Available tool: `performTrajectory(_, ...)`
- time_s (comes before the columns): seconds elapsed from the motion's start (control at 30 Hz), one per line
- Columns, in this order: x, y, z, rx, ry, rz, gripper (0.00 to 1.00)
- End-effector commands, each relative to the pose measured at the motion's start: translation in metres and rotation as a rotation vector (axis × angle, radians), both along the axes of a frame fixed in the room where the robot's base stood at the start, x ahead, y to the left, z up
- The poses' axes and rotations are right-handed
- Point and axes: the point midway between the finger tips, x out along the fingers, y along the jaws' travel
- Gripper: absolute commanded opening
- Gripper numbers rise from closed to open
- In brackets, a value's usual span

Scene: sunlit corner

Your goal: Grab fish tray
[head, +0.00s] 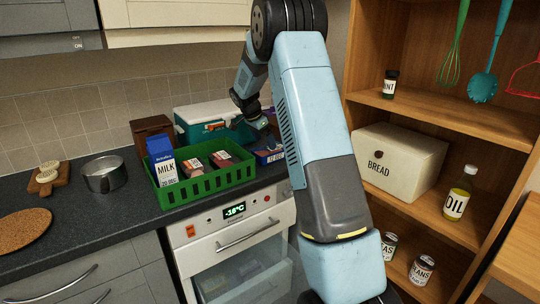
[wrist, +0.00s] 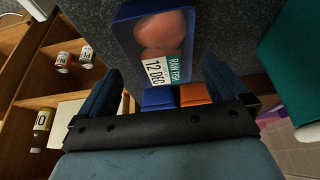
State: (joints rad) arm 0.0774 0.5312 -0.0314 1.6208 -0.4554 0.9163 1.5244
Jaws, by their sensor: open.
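The fish tray (wrist: 128,38) is a dark blue tray with pinkish pieces inside and a white and green label reading "RAW FISH 12 DEC". It lies on the dark counter; in the head view the tray (head: 268,156) is right of the green crate, partly hidden by my arm. My gripper (wrist: 162,82) is open, its two dark blue fingers apart, with the label end of the tray between and beyond them. In the head view my gripper (head: 262,122) is above and behind the tray. I cannot tell whether the fingers touch it.
A green crate (head: 208,186) holds a milk carton (head: 162,160) and packs. A teal cooler (head: 195,122) stands behind. A pot (head: 104,175) is at left. Wooden shelves (head: 400,105) with a bread box (head: 398,162) stand at right. Small blue and orange blocks (wrist: 195,94) show near the fingers.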

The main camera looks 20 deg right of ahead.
Motion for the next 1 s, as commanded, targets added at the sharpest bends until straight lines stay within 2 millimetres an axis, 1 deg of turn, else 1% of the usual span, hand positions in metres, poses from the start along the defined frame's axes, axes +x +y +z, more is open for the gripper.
performTrajectory(0.17, 0.002, -0.008, -0.011, 0.000, 0.001, -0.002, 1.00)
performTrajectory(0.43, 0.006, -0.022, -0.042, 0.000, 0.001, -0.002, 1.00)
performTrajectory(0.53, 0.006, -0.024, -0.046, 0.000, 0.000, 0.000, 1.00)
performTrajectory(0.7, 0.006, -0.024, -0.046, 0.000, 0.000, -0.001, 1.00)
performTrajectory(1.0, 0.006, -0.024, -0.045, 0.000, 0.000, -0.001, 0.71)
